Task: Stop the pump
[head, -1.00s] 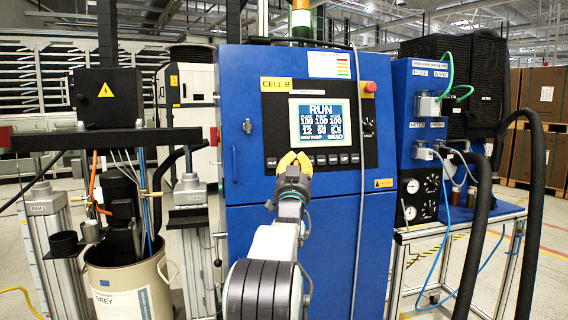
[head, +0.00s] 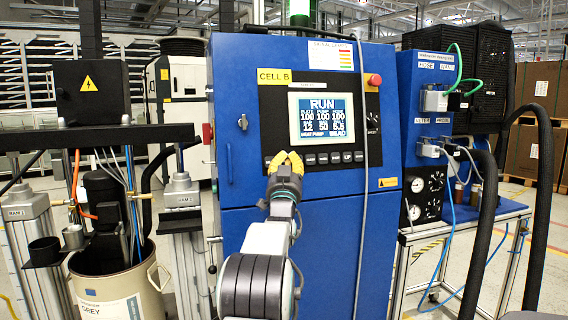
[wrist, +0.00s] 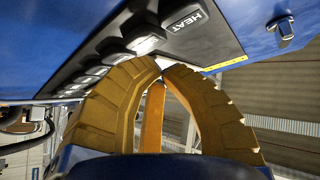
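The blue Cell B cabinet (head: 290,250) stands ahead, with a black control panel on its front. Its screen (head: 322,118) reads RUN, with rows of numbers below. A red knob (head: 375,80) sits at the panel's upper right. My gripper (head: 286,160) has yellow fingers, shut and empty, at the row's left end. In the wrist view, the fingertips (wrist: 163,63) are close below a brightly lit key (wrist: 145,43), beside the HEAT key (wrist: 184,19). I cannot tell whether they touch.
Left of the cabinet, a drum (head: 118,290) marked GREY stands under a pump with cables and posts. At right, a blue unit (head: 425,120) with gauges stands on a bench (head: 500,212). Thick black hoses (head: 543,200) arch in front of it.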

